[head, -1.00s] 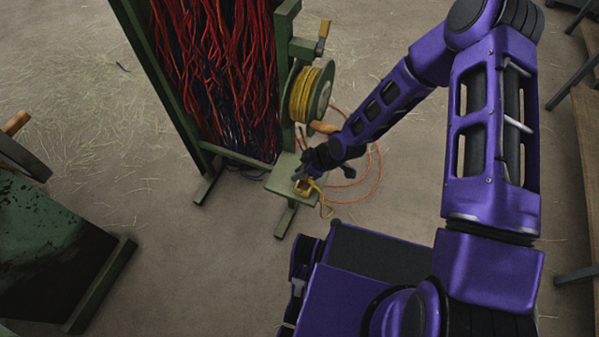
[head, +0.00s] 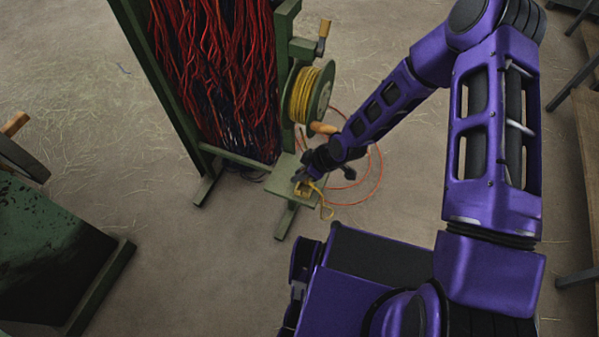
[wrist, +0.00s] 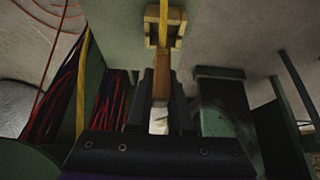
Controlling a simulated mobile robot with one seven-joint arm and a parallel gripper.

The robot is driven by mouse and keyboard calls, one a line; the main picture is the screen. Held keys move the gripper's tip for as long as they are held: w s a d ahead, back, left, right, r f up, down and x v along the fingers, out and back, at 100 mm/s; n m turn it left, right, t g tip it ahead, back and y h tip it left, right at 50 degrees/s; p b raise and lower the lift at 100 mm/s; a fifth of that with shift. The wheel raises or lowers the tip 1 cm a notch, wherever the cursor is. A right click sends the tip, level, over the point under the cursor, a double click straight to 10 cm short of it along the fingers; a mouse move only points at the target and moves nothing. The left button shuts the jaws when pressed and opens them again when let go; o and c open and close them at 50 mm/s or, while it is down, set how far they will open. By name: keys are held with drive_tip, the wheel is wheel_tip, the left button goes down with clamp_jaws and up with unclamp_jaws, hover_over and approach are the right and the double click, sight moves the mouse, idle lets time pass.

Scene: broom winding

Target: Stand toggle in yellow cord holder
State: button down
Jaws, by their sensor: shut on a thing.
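My gripper (head: 301,177) is over the small green shelf (head: 279,183) at the foot of the frame. In the wrist view its fingers (wrist: 160,100) are shut on a slim wooden toggle (wrist: 161,84). The yellow cord holder (wrist: 179,17), a small bracket, is just beyond the toggle's far end. A yellow strand (wrist: 164,20) shows in the holder's gap, in line with the toggle. I cannot tell whether toggle and holder touch. In the head view the yellow cord (head: 326,208) loops over the shelf's right edge, and the fingers partly hide the holder.
A drum of yellow cord (head: 304,93) with a crank (head: 323,37) is on the frame above the shelf. Red strands (head: 220,60) hang at left. An orange cord (head: 378,180) loops on the floor. Open floor lies left of the frame.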

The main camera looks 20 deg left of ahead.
wheel_tip(320, 180, down, 3)
drive_tip(key=shift+f+b, duration=0.2)
drive_tip(key=shift+b, duration=0.15)
drive_tip(key=shift+f, duration=0.1)
drive_tip(key=shift+s+d+f, duration=0.1)
drive_tip(key=shift+d+f, duration=0.1)
idle(0.8)
drive_tip(key=shift+r, duration=0.25)
drive_tip(key=shift+a+r+p, duration=0.1)
drive_tip(key=shift+r+p, duration=0.3)
drive_tip(key=shift+r, duration=0.3)
drive_tip(key=shift+a, duration=0.1)
idle(0.6)
drive_tip(key=shift+f+b, duration=0.4)
drive_tip(key=shift+f, duration=0.55)
idle(0.4)
drive_tip(key=shift+r, duration=0.35)
